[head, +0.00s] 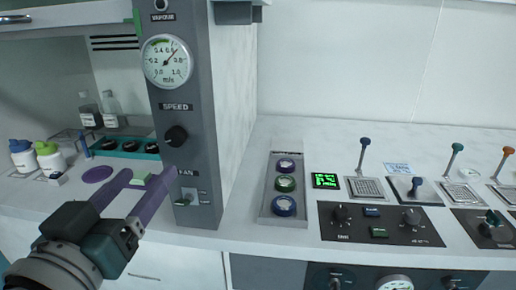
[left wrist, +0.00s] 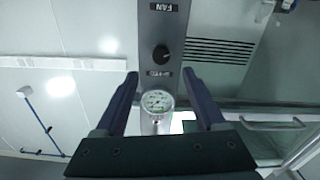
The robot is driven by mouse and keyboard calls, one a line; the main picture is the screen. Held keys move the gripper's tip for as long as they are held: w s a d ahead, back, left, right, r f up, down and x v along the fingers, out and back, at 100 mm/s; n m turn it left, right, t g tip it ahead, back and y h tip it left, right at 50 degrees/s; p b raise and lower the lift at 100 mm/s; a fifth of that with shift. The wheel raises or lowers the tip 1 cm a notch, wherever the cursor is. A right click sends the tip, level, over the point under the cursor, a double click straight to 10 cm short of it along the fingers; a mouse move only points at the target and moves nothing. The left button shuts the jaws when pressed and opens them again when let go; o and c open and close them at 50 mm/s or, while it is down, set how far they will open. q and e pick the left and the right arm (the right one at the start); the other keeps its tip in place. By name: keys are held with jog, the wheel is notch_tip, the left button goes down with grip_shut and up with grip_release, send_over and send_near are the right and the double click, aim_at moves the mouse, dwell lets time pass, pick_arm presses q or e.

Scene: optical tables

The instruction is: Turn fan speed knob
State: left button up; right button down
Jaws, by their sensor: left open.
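The fan speed knob (head: 176,136) is a round black knob on a grey upright panel (head: 196,95). It sits between the SPEED label above and the FAN label below. My left gripper (head: 149,174) is open with purple fingers, in front of and below the knob in the head view. Nothing shows held between its fingers. In the left wrist view, which is upside down, the knob (left wrist: 161,52) lies just beyond the fingertips (left wrist: 160,74), about midway between them. The fingers look apart from the knob. My right gripper is not in view.
A round gauge (head: 166,62) is above the knob, and a small switch plate (head: 186,198) is below it. Bottles (head: 50,159) and a teal tray (head: 124,149) stand left in the hood. A button box (head: 284,208) and control panels (head: 380,224) are right on the counter.

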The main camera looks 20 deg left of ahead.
aim_at(174, 141)
pick_arm(q)
jog(key=x, duration=0.9)
jog(key=shift+w+a+r, duration=0.1)
grip_shut()
dwell(0.4)
